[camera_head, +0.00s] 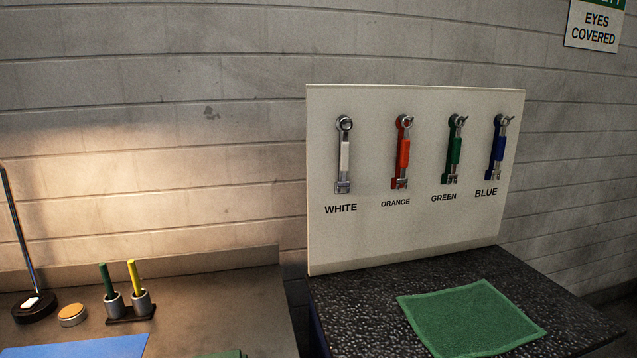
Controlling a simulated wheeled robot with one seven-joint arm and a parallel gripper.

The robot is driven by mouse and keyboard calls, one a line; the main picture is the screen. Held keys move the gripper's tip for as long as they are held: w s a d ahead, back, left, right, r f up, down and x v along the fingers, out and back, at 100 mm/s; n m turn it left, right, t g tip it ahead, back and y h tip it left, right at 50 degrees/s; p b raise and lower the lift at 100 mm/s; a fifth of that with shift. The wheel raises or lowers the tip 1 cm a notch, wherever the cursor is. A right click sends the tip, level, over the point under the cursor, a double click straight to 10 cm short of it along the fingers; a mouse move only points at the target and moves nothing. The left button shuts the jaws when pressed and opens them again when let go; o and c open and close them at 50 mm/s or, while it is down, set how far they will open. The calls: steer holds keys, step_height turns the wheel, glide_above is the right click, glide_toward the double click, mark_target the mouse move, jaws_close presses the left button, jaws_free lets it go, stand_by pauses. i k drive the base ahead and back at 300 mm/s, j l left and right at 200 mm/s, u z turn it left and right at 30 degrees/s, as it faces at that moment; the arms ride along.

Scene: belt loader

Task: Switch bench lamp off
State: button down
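The bench lamp shows only in part at the left edge. Its dark round base (35,308) stands on the grey bench, with a small white switch (31,301) on top. A thin metal pole (18,232) rises from the base and leans out of the picture at the left. The lamp head is out of view. Warm light falls on the wall and bench around it, so the lamp is lit. My gripper is not in view.
On the bench (225,315) are a round tan-topped disc (72,315), a holder (131,311) with green and yellow sticks, and a blue mat (85,347).

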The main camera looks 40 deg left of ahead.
mark_target(32, 301)
steer(key=u, duration=2.8)
steer(key=i+j, duration=0.3)
steer(key=j, duration=0.15)
steer(key=i+j, duration=0.3)
steer(key=j, duration=0.15)
steer(key=i+j+u, duration=0.1)
steer(key=i+j, duration=0.15)
steer(key=j, duration=0.15)
